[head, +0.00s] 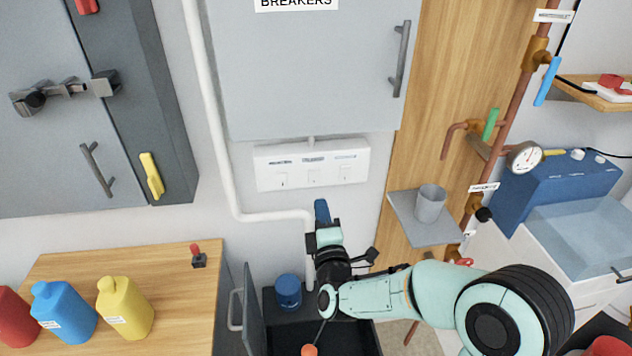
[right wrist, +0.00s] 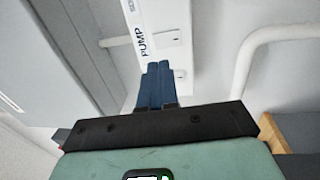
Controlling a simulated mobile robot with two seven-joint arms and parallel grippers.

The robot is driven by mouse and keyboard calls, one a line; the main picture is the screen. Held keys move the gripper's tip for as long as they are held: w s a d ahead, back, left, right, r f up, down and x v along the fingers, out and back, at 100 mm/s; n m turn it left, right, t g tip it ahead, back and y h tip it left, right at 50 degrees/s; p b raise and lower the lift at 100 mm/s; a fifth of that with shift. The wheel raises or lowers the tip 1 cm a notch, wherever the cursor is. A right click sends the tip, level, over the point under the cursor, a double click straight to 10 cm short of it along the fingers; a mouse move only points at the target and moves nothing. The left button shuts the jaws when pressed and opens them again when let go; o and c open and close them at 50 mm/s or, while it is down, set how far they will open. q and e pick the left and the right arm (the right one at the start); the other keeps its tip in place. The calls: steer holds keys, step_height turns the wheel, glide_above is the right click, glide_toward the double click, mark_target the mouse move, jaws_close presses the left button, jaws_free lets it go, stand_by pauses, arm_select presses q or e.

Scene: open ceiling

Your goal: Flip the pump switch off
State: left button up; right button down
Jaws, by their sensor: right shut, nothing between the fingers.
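A white switch panel (head: 312,165) with three rocker switches and small labels is on the wall below the grey breaker box. Its labels are too small to read in the head view. In the right wrist view, the panel's PUMP label (right wrist: 147,45) is readable, and a small switch (right wrist: 179,41) shows beside it. My right gripper (head: 321,207) is just below the panel, with its blue fingers pointing up. In the right wrist view the closed fingers (right wrist: 158,72) are in front of the panel's lower part and hide some of it. I cannot tell whether they touch it. My left gripper is out of view.
A white pipe (head: 226,165) runs down left of the panel. The breaker box (head: 315,80) hangs just above it. A small shelf (head: 415,222) with a grey cup (head: 430,204) stands to the right. An open black drawer (head: 368,342) is below my arm.

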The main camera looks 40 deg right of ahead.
mark_target(315, 172)
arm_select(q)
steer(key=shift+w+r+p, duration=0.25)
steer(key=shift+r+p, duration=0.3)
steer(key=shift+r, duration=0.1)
arm_select(e)
steer(key=x, duration=0.8)
steer(key=shift+w+d, duration=0.15)
steer(key=shift+w, duration=0.25)
steer(key=r+g+p, duration=0.1)
steer(key=p, duration=0.2)
steer(key=shift+w+d+r, duration=0.15)
steer(key=shift+w, duration=0.1)
steer(key=shift+s+f+b, duration=0.1)
steer(key=shift+f+b, duration=0.15)
steer(key=shift+b, duration=0.05)
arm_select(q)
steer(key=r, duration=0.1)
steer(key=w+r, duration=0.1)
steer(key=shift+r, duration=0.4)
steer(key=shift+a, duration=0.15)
